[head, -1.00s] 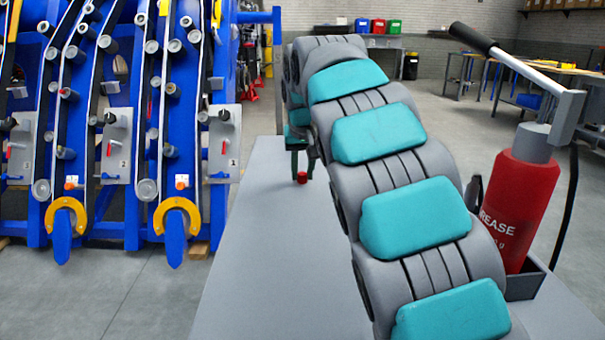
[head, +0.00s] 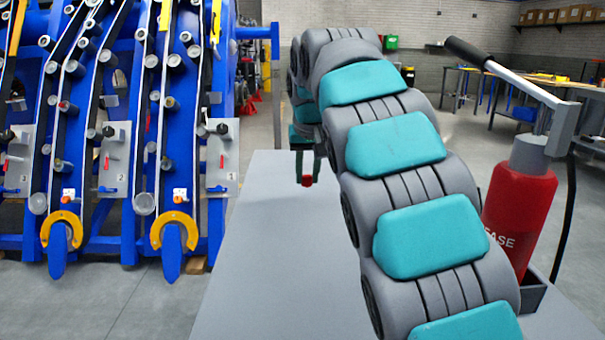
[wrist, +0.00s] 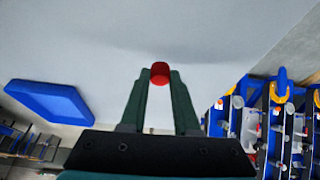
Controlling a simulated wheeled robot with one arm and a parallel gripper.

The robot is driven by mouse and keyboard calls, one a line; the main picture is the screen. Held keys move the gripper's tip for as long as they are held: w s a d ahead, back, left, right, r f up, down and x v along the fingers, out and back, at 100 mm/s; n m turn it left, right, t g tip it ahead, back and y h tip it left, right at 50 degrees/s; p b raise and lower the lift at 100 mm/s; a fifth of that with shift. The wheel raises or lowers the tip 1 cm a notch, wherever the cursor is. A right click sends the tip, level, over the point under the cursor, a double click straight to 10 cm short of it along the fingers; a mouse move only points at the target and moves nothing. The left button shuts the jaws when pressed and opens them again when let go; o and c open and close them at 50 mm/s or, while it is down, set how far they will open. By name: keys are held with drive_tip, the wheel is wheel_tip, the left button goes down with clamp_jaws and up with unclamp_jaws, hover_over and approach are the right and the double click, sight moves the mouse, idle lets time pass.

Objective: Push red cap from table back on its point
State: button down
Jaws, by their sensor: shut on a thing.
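The small red cap (head: 307,181) is between the fingertips of my gripper (head: 306,172) in the head view, over the far part of the grey table (head: 262,250). In the wrist view the cap (wrist: 160,73) sits between the tips of the two dark green fingers (wrist: 160,84). My gripper is shut on it. I cannot tell how far the cap is above the table. The blue harvester chassis (head: 120,235) stands left of the table, with grey plates (head: 222,155) bearing small red and orange parts. I cannot tell which point the cap belongs to.
A red grease bottle (head: 515,215) with a lever handle stands in a holder at right, close to my arm. The table's left part is clear. Open floor (head: 110,300) lies in front of the chassis. Workbenches stand at the back right.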

drive_tip(key=s+d, duration=0.2)
drive_tip(key=s, duration=0.1)
drive_tip(key=s+d+r+b, duration=0.1)
drive_tip(key=s+d, duration=0.2)
drive_tip(key=s, duration=0.1)
drive_tip(key=s+d, duration=0.3)
drive_tip(key=shift+s+d+r, duration=0.2)
drive_tip(key=shift+s+d, duration=0.05)
drive_tip(key=shift+s, duration=0.15)
